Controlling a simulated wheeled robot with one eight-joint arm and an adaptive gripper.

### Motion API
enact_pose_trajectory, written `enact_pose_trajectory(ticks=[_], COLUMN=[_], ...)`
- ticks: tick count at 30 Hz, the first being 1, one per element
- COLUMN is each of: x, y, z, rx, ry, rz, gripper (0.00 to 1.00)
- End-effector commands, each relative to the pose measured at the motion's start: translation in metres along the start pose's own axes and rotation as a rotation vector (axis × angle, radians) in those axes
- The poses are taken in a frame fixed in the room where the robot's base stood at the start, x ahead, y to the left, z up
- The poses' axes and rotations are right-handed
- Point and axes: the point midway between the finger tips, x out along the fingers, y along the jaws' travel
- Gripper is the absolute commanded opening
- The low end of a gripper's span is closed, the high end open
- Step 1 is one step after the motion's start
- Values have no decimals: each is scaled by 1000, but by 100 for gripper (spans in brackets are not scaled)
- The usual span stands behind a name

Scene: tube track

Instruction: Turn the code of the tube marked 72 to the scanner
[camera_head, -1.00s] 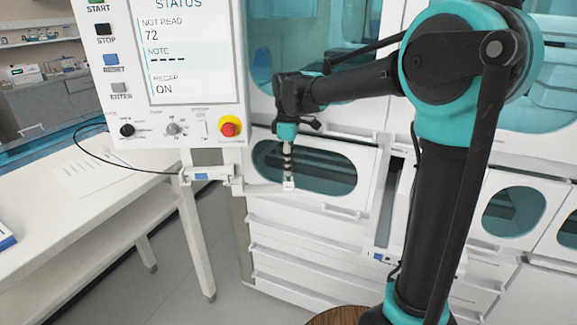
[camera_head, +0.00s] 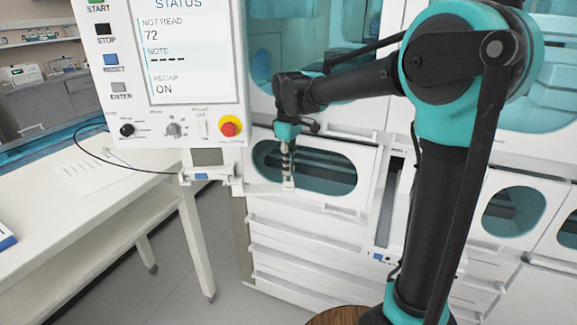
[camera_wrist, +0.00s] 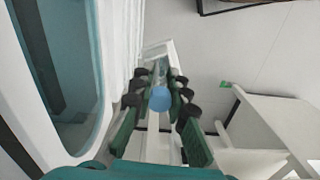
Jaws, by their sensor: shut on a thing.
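My gripper (camera_head: 288,160) hangs pointing down in front of the white machine and is small in the head view. In the wrist view my gripper (camera_wrist: 159,100) has its dark fingers closed around a tube with a round blue cap (camera_wrist: 159,98). The tube's code and number cannot be read in either view. A small white device with a blue label (camera_head: 207,175), which looks like the scanner, sits under the control panel, left of my gripper. The control panel (camera_head: 193,55) reads "NOT READ 72", a dashed "NOTE" line and "RECAP ON".
A white track rail (camera_head: 265,188) runs right from the device beneath my gripper. The machine's oval window (camera_head: 340,170) is close behind. A white table (camera_head: 95,185) with a paper sheet stands at left. Grey floor (camera_head: 180,285) is clear.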

Motion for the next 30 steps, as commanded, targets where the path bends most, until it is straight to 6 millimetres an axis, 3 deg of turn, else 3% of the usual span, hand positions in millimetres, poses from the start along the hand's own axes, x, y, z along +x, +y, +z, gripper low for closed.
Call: enact_pose_trajectory(ticks=[4,22,23,24,28,30], x=[0,4,4,4,4,4], y=[0,0,0,0,0,0], z=[0,0,0,0,0,0], rx=[118,110,110,110,110,110], ry=[0,0,0,0,0,0], rz=[0,0,0,0,0,0], gripper=[0,0,16,21,37,39])
